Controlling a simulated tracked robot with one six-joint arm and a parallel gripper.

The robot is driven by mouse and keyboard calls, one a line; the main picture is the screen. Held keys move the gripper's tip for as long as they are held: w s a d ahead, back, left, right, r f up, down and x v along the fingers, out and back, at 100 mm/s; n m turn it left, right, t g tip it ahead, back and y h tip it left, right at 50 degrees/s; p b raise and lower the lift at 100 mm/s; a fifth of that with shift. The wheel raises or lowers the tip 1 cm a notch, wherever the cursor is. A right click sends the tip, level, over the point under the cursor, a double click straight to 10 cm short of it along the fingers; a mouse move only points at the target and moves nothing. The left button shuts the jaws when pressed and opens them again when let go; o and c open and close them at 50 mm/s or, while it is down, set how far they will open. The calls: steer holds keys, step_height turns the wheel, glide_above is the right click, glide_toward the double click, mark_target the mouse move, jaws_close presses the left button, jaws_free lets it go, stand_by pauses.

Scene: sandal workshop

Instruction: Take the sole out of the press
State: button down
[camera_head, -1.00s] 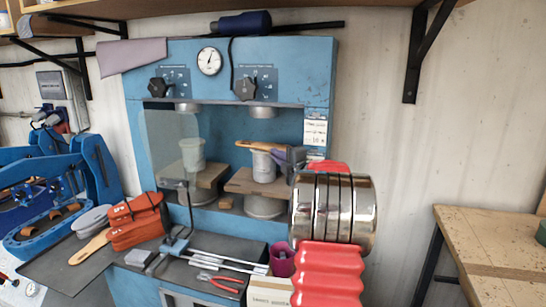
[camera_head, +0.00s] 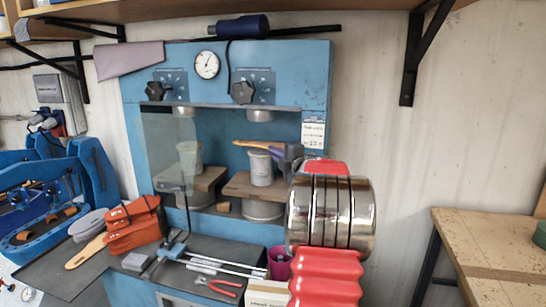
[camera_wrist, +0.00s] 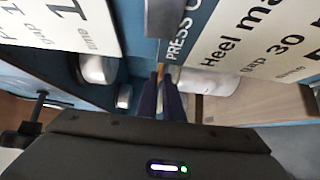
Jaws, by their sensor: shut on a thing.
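The sole (camera_head: 254,144) is a thin tan piece in the right bay of the blue press (camera_head: 205,115), at the top of a pale cylindrical form (camera_head: 261,170). My gripper (camera_head: 284,153) reaches in from the right and is shut on the sole's near end. In the wrist view my dark fingers (camera_wrist: 163,80) are close together with a thin tan edge of the sole (camera_wrist: 160,68) between them. I cannot tell whether the sole's underside touches the form.
A clear guard (camera_head: 168,150) covers the left bay. A printed label (camera_head: 313,130) is on the press's right edge, close to my arm. A wooden bench (camera_head: 490,240) stands right.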

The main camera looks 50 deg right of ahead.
steer(key=s+a+r, duration=0.2)
steer(key=s, duration=0.4)
steer(key=s+a+r, duration=0.3)
steer(key=s, duration=0.4)
stand_by(0.4)
steer(key=shift+a, duration=0.1)
steer(key=shift+w+r, duration=0.1)
steer(key=shift+w, duration=0.05)
stand_by(0.5)
